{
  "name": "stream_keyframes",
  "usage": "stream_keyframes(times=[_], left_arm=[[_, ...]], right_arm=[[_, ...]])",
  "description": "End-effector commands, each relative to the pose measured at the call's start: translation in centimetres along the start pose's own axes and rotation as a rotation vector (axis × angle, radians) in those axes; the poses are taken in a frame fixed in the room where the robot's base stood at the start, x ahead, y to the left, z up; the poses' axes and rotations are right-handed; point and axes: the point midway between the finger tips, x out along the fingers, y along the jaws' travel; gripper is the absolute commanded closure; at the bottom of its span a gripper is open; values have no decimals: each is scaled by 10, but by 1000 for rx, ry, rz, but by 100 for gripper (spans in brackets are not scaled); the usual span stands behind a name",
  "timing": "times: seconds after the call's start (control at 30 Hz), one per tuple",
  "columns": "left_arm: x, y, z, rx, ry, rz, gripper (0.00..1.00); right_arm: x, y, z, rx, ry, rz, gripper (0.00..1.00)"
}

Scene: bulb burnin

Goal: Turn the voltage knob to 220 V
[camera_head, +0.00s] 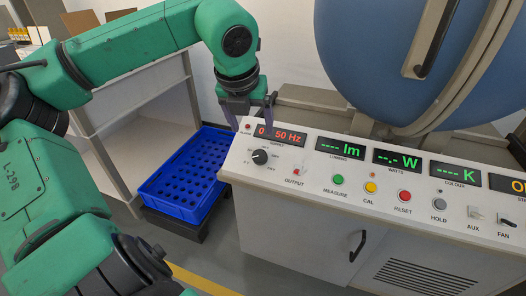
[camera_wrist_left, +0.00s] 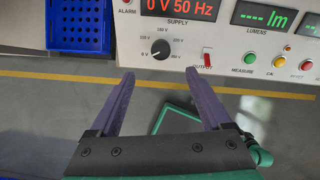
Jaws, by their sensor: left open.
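The voltage knob (camera_head: 261,157) is a round black knob with a white pointer on the sloped white panel, under the red supply display (camera_head: 281,135). In the left wrist view the knob (camera_wrist_left: 160,51) has its pointer toward the lower left, at the 0 V mark, and the supply display (camera_wrist_left: 182,8) reads 0 V 50 Hz. My left gripper (camera_head: 252,112) is above the panel's left end, behind the display. In its wrist view the open purple fingers (camera_wrist_left: 168,88) are empty, with the knob between and beyond their tips, apart from them. My right gripper is not in view.
The red output switch (camera_wrist_left: 207,58) sits right of the knob, with coloured buttons further along. A blue crate (camera_head: 184,178) with a grid of holes stands left of the console. A large blue sphere (camera_head: 400,60) rises behind the panel.

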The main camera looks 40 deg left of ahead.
Motion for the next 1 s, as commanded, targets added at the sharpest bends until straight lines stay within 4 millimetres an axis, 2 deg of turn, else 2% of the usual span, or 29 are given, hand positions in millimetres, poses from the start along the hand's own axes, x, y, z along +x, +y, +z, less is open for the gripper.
stream_keyframes(times=[0.2, 0.4, 0.57, 0.83, 0.97, 1.0], left_arm=[[60, -1, -3, 3, 9, -2, 18], [110, -1, -3, 3, 8, -1, 18], [128, -1, -2, 2, 5, -4, 18], [130, -2, -2, 3, 4, -5, 18], [130, -2, -2, 3, 4, -5, 68], [130, -2, -2, 3, 4, -5, 83]], right_arm=[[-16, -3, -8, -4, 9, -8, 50], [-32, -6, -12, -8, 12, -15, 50], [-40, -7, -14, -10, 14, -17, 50], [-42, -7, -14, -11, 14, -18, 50], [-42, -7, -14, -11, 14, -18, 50], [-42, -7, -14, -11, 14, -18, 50]])
